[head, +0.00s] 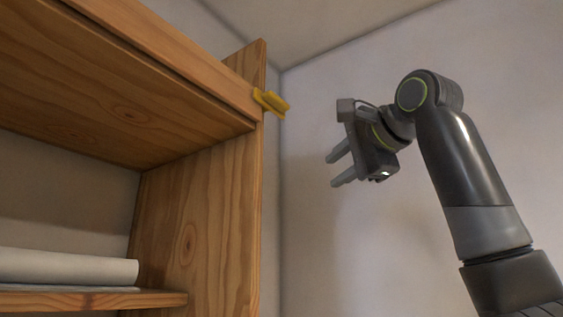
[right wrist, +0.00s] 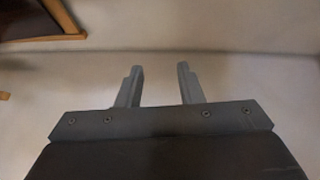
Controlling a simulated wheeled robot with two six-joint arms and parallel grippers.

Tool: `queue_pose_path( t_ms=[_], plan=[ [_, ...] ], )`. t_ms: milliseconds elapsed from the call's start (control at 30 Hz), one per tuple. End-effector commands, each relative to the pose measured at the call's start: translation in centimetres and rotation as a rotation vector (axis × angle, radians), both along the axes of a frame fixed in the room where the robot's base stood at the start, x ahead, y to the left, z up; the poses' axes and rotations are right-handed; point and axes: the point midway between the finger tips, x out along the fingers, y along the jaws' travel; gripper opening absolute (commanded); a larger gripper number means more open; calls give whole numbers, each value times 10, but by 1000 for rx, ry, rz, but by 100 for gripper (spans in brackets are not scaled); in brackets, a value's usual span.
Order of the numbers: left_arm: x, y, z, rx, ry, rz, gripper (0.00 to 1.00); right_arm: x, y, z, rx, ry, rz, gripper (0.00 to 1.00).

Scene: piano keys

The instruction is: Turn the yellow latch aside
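The yellow latch (head: 270,102) sits on the right edge of the wooden cabinet, near the top of its side panel, and sticks out to the right. It lies at a slant. My right gripper (head: 337,169) is to the right of the latch and lower in the head view, apart from it, with its fingers pointing left. The fingers are spread with nothing between them, which also shows in the right wrist view (right wrist: 158,75). I cannot make out the latch in the right wrist view. My left gripper is not in view.
The wooden cabinet (head: 200,210) fills the left side, with an overhanging wooden front (head: 120,105) at the top. A pale roll (head: 70,267) lies on a lower wooden shelf (head: 110,299). A plain wall (head: 310,240) stands behind, and the space between cabinet and gripper looks clear.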

Motion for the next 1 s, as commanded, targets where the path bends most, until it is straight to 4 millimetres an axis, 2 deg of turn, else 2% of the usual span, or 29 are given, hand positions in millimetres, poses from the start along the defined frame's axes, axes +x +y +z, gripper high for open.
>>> queue_pose_path(
  t_ms=[33,100,200,300,400,467,567,1000],
  plan=[
    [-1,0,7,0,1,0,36,-40,4,36,22,-30,17,34],
    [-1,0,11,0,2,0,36,-84,8,65,51,-50,37,34],
    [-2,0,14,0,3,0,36,-135,11,94,81,-70,58,34],
    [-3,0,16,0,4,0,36,-168,13,109,98,-82,73,34],
    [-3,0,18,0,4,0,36,-184,14,115,108,-86,80,34],
    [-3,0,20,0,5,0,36,-185,15,117,110,-87,82,34],
    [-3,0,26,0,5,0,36,-176,21,119,110,-87,82,34],
    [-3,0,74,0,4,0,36,-98,69,121,108,-86,83,34]
  ],
)
